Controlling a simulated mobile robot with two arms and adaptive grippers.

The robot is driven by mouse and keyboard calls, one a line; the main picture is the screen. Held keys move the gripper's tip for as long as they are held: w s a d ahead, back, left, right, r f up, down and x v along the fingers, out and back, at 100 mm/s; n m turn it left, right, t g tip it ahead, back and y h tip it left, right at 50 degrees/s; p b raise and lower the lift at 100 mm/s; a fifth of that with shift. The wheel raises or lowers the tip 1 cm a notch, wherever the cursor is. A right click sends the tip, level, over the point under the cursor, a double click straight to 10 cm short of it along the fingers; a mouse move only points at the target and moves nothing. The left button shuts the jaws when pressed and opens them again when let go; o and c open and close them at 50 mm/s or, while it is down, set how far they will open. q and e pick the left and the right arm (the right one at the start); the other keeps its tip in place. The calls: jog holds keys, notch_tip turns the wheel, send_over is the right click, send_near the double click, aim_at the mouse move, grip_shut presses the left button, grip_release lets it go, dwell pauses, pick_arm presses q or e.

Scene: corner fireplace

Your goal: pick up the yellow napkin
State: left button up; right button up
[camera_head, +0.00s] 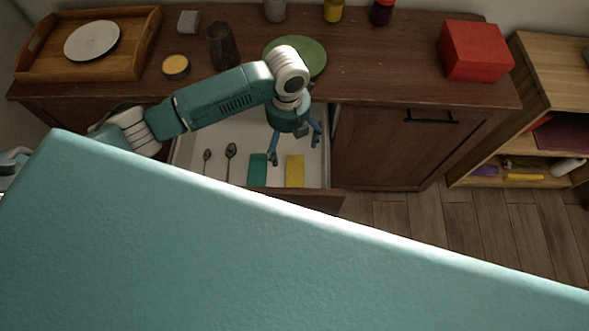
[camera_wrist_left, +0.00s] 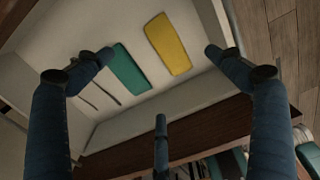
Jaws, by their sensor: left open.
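The yellow napkin (camera_head: 295,172) lies flat in the open white drawer, at its right side near the front. My left gripper (camera_head: 294,146) is open over the drawer, its blue fingers pointing down above the napkin. In the left wrist view the yellow napkin (camera_wrist_left: 168,44) lies beyond the fingertips, nearer the right finger of my left gripper (camera_wrist_left: 156,62). The fingers appear apart from it and hold nothing. My right gripper is in neither view.
A green napkin (camera_head: 258,170) lies just left of the yellow one, with two dark spoons (camera_head: 230,150) further left. The drawer's wooden front (camera_head: 318,197) and side walls surround them. The countertop above holds a green plate (camera_head: 312,54), a dark cup (camera_head: 223,47) and a red box (camera_head: 475,50).

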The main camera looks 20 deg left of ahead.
pick_arm(q)
notch_tip(320, 180, down, 5)
jog(key=b, duration=0.4)
send_over(290, 168)
notch_tip(290, 168, down, 5)
jog(key=shift+w+f, duration=0.15)
jog(key=shift+s+d+f, duration=0.1)
jog(key=shift+f, duration=1.25)
jog(key=shift+s+f, duration=0.1)
jog(key=shift+f, duration=1.25)
jog(key=c, duration=1.2)
